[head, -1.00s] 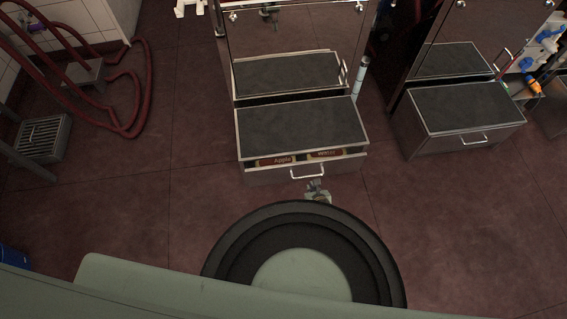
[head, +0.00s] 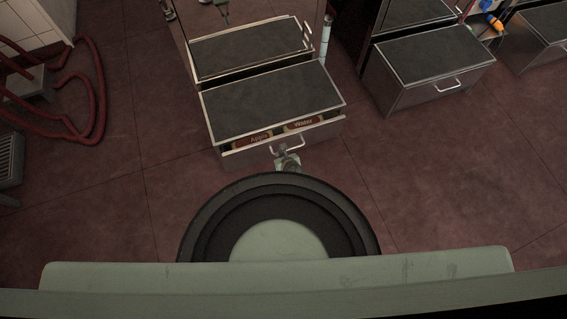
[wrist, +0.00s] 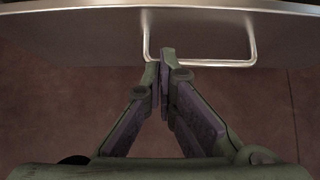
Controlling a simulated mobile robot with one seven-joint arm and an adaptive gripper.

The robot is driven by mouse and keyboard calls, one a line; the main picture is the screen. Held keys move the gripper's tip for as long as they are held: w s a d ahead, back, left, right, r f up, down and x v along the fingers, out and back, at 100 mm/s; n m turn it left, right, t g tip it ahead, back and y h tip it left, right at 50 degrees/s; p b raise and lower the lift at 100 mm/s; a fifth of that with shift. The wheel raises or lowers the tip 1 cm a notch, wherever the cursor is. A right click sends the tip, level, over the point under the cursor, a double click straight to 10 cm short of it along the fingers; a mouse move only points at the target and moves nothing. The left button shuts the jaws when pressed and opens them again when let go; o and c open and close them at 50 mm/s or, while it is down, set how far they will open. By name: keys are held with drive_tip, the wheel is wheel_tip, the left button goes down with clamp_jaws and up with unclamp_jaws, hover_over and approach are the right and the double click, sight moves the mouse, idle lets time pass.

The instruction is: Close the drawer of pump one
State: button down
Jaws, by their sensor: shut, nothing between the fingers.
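The drawer (head: 241,158) in the middle of the head view stands a little open. Labels reading Apple (head: 257,139) and Water (head: 300,124) show in the gap under its dark-topped cabinet (head: 270,98). The drawer's bar handle (head: 289,146) is on its front. In the wrist view the handle (wrist: 198,63) spans the top middle, below the drawer's front edge (wrist: 90,10). My gripper (wrist: 164,52) is shut and empty, its tips at the handle's left part. I cannot tell whether they touch it. In the head view my gripper (head: 287,158) shows small in front of the drawer.
A second dark-topped drawer unit (head: 432,66) stands to the right, with a third at the far right edge (head: 545,30). Red hoses (head: 97,100) lie on the floor at the left. The dark red floor (head: 420,190) right of the drawer is clear.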

sight(274, 141)
drive_tip(key=shift+w+a+r+b, duration=0.1)
drive_tip(key=shift+w+a+b, duration=0.15)
drive_tip(key=shift+w, duration=0.65)
drive_tip(key=shift+w+a+r+b, duration=0.1)
drive_tip(key=shift+w+a, duration=0.25)
drive_tip(key=shift+w, duration=0.5)
drive_tip(key=shift+w+a, duration=0.1)
drive_tip(key=shift+w, duration=0.15)
drive_tip(key=shift+w+a, duration=0.2)
drive_tip(key=shift+w, duration=0.3)
drive_tip(key=shift+w+a, duration=0.15)
drive_tip(key=shift+w, duration=0.35)
drive_tip(key=shift+s, duration=0.1)
